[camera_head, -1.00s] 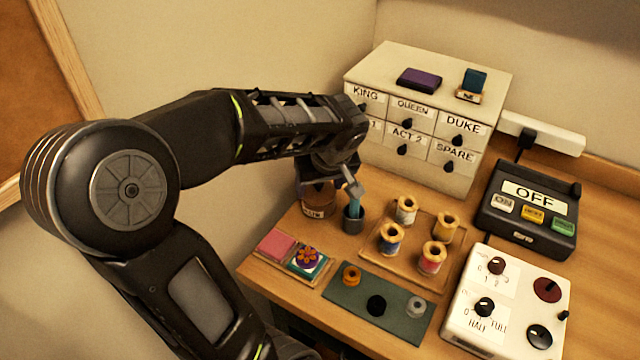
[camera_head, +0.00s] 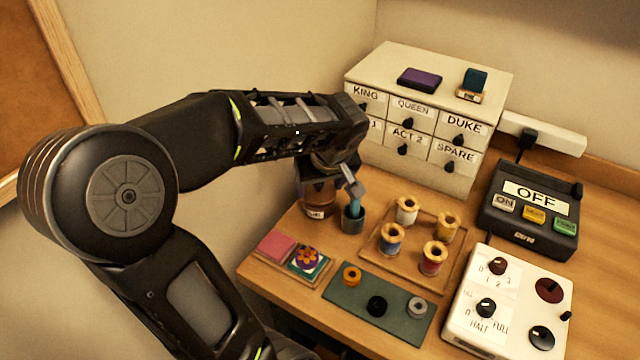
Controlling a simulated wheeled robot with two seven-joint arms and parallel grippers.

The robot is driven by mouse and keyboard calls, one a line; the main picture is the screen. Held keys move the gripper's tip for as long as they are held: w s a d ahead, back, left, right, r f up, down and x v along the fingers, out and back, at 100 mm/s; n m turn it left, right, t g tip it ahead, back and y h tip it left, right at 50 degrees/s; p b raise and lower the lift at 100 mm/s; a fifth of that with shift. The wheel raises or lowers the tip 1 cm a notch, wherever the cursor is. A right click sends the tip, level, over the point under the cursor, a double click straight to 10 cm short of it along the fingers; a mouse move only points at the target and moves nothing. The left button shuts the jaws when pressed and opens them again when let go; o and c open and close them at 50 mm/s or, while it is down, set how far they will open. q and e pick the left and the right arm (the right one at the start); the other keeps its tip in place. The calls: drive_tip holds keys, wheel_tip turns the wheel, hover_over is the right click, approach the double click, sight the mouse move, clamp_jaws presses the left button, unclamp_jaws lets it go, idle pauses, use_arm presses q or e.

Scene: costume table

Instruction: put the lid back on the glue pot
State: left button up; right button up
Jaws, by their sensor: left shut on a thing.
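The glue pot (camera_head: 319,199) is a small brown jar with a pale label, at the back left of the table. My left gripper (camera_head: 332,180) is right above the pot and covers its top. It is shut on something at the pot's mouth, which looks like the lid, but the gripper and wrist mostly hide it. I cannot tell whether the lid touches the rim. My right gripper is not in view.
A wooden tray (camera_head: 415,246) of thread spools lies further right. A labelled drawer cabinet (camera_head: 431,111) stands behind. Pink and flowered pads (camera_head: 277,244) lie in front.

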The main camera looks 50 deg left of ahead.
use_arm(q)
drive_tip(key=shift+f+b, duration=0.15)
drive_tip(key=shift+b, duration=0.6)
idle(0.8)
idle(0.4)
drive_tip(key=o, duration=1.4)
drive_tip(key=shift+o, duration=1)
drive_tip(key=shift+r+p, duration=2.05)
drive_tip(key=shift+r, duration=1.45)
drive_tip(key=shift+c, duration=0.2)
clamp_jaws()
